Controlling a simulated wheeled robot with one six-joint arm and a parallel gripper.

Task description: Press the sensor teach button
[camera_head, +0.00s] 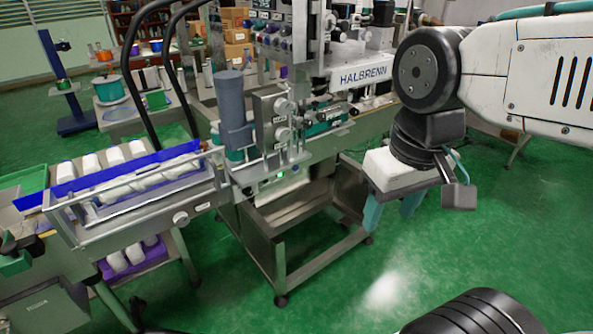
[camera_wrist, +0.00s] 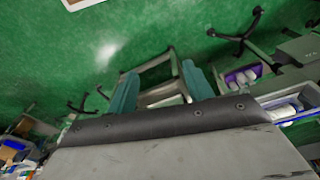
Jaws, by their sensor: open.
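The sleeve applicator (camera_head: 345,76), marked HALBRENN, stands in the upper middle of the head view. Its grey box with round knobs (camera_head: 276,122) faces me beside a dark upright cylinder (camera_head: 234,110). A small lit green spot (camera_head: 281,174) shows on the front below that box. I cannot tell which part is the sensor teach button. My gripper (camera_head: 392,217) hangs to the right of the machine, pointing down, open and empty, clear of everything. In the wrist view its two teal fingers (camera_wrist: 158,88) are spread apart with the floor and a metal frame beyond.
A conveyor (camera_head: 125,207) with a blue rail and several white bottles runs at the left. A steel stand with a lower trough (camera_head: 300,225) sits under the machine. Green floor (camera_head: 400,290) is free at the front right. Shelves and boxes stand behind.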

